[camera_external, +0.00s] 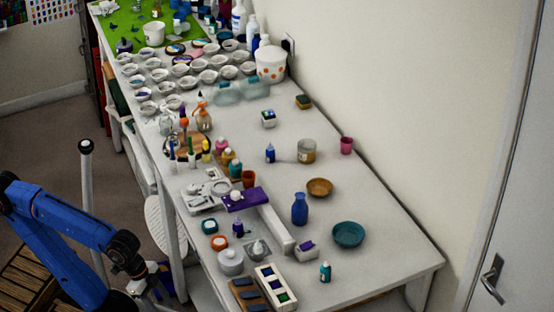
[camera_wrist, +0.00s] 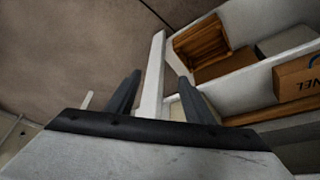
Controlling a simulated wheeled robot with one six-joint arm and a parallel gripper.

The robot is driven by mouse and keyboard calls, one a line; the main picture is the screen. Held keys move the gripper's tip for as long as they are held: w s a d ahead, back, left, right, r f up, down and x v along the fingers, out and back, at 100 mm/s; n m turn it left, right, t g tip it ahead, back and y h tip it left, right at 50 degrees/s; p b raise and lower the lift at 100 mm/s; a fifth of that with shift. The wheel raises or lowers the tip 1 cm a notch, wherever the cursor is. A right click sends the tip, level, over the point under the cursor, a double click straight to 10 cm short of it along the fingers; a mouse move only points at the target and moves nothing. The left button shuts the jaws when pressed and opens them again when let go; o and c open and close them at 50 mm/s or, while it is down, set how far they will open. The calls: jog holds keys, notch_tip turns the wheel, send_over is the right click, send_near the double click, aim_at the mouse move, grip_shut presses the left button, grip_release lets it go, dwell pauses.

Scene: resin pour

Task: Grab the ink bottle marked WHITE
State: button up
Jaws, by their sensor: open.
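No label reading WHITE can be made out, so I cannot tell which bottle it is. Small ink-like bottles stand on the white table in the external view: a teal one (camera_external: 325,272) at the near end, a dark purple one (camera_external: 238,229) by the grey tools, a blue one (camera_external: 270,153) mid-table, and several colours in a cluster (camera_external: 228,158). A larger white bottle (camera_external: 238,18) stands at the far end. My gripper (camera_external: 155,287) is low, left of the table's near end. In the wrist view its two fingers (camera_wrist: 159,78) are apart with nothing held.
The white table (camera_external: 385,205) runs along the wall, crowded at its far end with cups. The wrist view shows a white post (camera_wrist: 152,80), wooden crate (camera_wrist: 202,42) and cardboard box (camera_wrist: 297,80).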

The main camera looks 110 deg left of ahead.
jog(key=w+a+r+n+g, duration=0.1)
jog(key=w+a+r+n, duration=0.1)
jog(key=w+r, duration=0.3)
jog(key=w+a+r+n, duration=0.2)
jog(key=w+r, duration=0.1)
jog(key=r, duration=0.5)
notch_tip(320, 180, up, 22)
jog(key=n+g, duration=0.4)
jog(key=n, duration=0.5)
send_over(258, 244)
jog(key=f, duration=1.1)
jog(key=shift+w+a+f, duration=0.25)
jog(key=shift+a+f, duration=0.05)
jog(key=shift+f, duration=0.05)
jog(key=shift+s+d+f, duration=0.1)
jog(key=shift+s+f, duration=0.1)
jog(key=shift+f, duration=1.15)
jog(key=shift+s+d+f, duration=0.1)
jog(key=shift+s+f, duration=0.05)
jog(key=shift+f, duration=1.15)
jog(key=c, duration=1.1)
